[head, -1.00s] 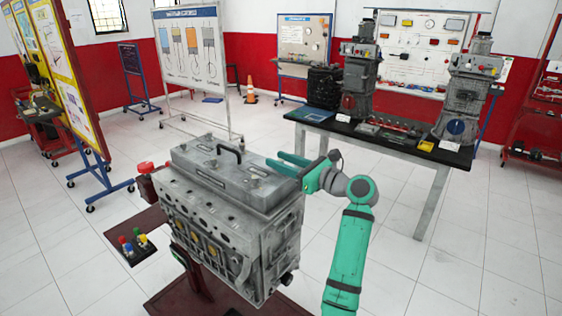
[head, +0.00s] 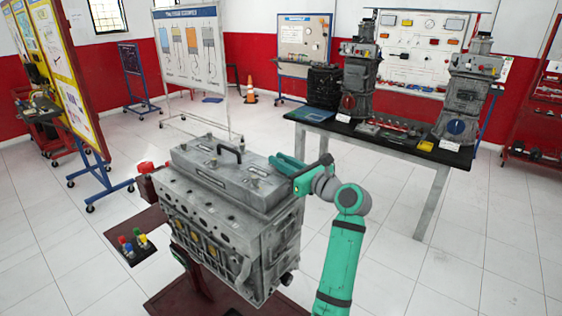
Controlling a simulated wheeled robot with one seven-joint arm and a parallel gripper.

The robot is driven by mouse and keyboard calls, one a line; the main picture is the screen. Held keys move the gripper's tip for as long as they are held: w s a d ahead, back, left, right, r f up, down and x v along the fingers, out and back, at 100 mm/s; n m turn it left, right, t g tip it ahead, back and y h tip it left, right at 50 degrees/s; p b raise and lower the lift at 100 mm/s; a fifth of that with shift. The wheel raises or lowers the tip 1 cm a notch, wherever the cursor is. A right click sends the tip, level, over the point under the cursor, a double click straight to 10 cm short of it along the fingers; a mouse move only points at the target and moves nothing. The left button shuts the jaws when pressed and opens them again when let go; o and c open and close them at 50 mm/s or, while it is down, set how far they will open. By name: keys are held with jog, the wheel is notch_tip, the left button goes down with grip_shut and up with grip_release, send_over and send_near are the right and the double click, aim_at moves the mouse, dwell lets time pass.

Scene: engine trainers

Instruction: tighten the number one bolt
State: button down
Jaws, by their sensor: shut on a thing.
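The grey engine block (head: 230,232) stands on a dark red stand, with a grey cover (head: 225,180) on top. The cover has a black handle (head: 229,149) and several small bolts, such as one near its right end (head: 254,183). I cannot read any bolt number. My teal gripper (head: 276,164) is at the cover's far right edge, reaching in from the right. Its fingers are close together, shut on what seems to be a bolt there; the fingers hide it.
A red knob (head: 146,167) sits at the block's left end. A small dark tray (head: 136,249) with coloured pegs is at lower left. Behind right is a black-topped table (head: 400,146) with engine models. White floor is clear between the block and the table.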

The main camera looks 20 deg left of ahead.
jog(key=m+t+h, duration=0.1)
jog(key=t, duration=0.1)
jog(key=m+t+h, duration=0.2)
jog(key=shift+s+a+m+h, duration=0.15)
jog(key=shift+a+m+h, duration=0.05)
jog(key=shift+m+h, duration=0.1)
jog(key=shift+m+t+h, duration=0.9)
jog(key=shift+t+h, duration=0.1)
jog(key=shift+h, duration=0.1)
jog(key=shift+d, duration=0.1)
jog(key=shift+h, duration=0.3)
jog(key=c, duration=1.7)
grip_release()
jog(key=v, duration=1)
jog(key=shift+s+d+f, duration=0.15)
jog(key=shift+s+f, duration=0.05)
jog(key=shift+s, duration=0.1)
